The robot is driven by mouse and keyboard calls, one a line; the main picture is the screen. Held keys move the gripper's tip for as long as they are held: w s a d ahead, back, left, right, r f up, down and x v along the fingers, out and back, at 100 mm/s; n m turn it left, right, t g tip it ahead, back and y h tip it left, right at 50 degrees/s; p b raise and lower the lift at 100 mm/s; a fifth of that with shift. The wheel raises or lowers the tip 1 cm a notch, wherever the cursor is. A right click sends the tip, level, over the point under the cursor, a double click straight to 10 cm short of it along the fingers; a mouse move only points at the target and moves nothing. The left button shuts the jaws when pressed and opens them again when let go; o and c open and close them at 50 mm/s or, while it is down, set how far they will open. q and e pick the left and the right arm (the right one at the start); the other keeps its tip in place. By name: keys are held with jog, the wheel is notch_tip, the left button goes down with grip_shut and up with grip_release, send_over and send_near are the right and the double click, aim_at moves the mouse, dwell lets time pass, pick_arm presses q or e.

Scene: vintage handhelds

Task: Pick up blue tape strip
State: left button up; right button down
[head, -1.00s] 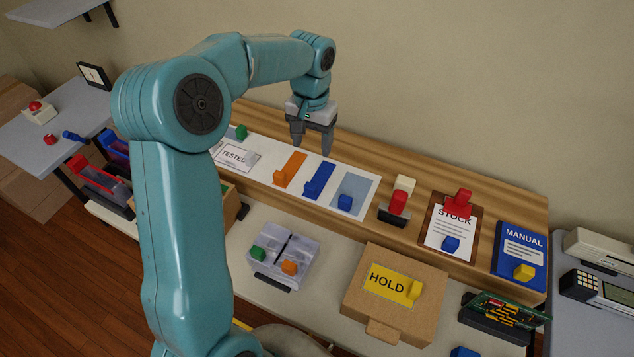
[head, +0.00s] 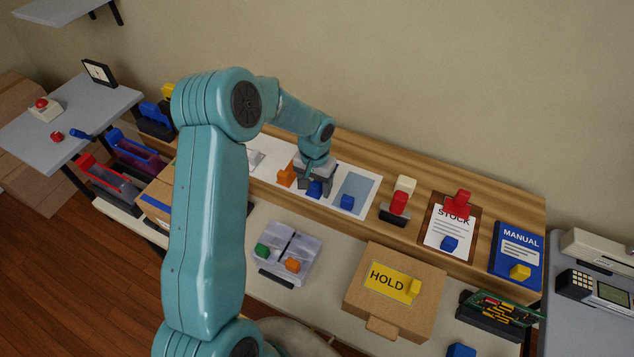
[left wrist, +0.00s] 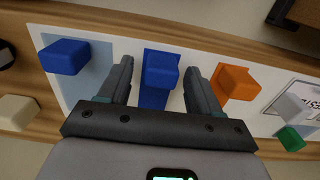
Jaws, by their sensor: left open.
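The blue tape strip (head: 315,190) lies on the white sheet on the wooden shelf, with a raised blue block as its tab. My left gripper (head: 313,180) is right over it and hides part of it in the head view. In the left wrist view the blue strip (left wrist: 155,97) and its tab show between the two fingers of the open left gripper (left wrist: 160,68). The fingers stand one on each side of the tab, with visible gaps. Nothing is held. My right gripper is not in view.
An orange strip (head: 286,177) with a tab lies close to the left. A pale blue patch (head: 357,186) with a blue block (head: 347,202) lies to the right. A red-and-white stamp (head: 399,202) stands farther right. The HOLD box (head: 420,315) is in front.

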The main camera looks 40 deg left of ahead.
pick_arm(q)
jog(key=c, duration=0.9)
jog(key=shift+r, duration=0.15)
jog(key=shift+w+r, duration=0.1)
jog(key=shift+r, duration=0.15)
notch_tip(320, 180, up, 23)
jog(key=p, duration=0.1)
jog(key=shift+r+p, duration=0.15)
jog(key=shift+p, duration=0.2)
dwell(0.5)
jog(key=shift+r, duration=0.1)
dwell(0.8)
